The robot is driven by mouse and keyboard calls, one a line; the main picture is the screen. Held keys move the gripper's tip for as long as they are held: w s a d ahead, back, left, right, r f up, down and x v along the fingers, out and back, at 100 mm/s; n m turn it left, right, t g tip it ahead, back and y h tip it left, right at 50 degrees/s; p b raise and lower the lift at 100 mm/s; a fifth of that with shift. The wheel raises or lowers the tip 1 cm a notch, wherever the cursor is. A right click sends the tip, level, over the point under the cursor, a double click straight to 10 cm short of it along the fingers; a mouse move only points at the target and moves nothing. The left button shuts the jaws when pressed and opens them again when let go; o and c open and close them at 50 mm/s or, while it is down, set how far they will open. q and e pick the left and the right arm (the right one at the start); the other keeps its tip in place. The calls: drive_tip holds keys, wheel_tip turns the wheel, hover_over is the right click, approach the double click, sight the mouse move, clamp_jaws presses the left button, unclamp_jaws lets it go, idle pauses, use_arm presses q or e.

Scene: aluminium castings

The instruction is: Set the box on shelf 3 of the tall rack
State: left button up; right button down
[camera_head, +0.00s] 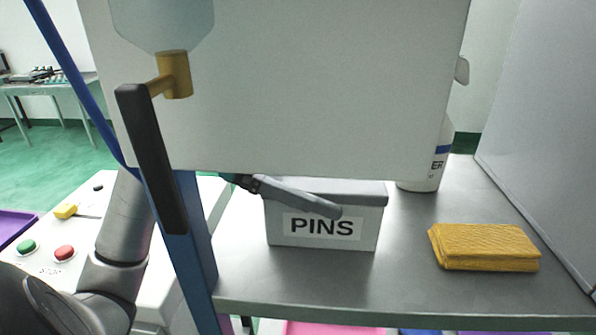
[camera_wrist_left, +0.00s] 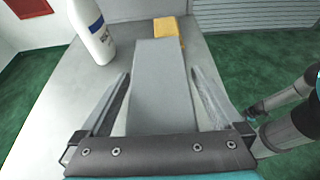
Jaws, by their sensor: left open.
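The box (camera_head: 325,240) is grey with a lid and a white label reading PINS. It sits upright on a grey metal shelf (camera_head: 400,290) behind a blue upright. My left gripper (camera_head: 325,200) reaches in from the left, and one finger lies across the box's front near the lid. In the left wrist view the box (camera_wrist_left: 160,85) lies between the two spread fingers of the gripper (camera_wrist_left: 160,75), with a gap on each side. The other finger is hidden in the head view. My right gripper is not in view.
A yellow folded cloth (camera_head: 485,247) lies right of the box. A white bottle (camera_head: 425,180) stands behind it. A large pale panel (camera_head: 300,90) with a dark handle (camera_head: 152,155) covers the upper head view. The blue upright (camera_head: 190,240) stands left of the box. A white panel with buttons (camera_head: 64,253) is at left.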

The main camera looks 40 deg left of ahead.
use_arm(q)
drive_tip(key=v, duration=1.2)
drive_tip(key=shift+b, duration=0.4)
drive_tip(key=shift+w+r, duration=0.1)
drive_tip(key=shift+r, duration=0.05)
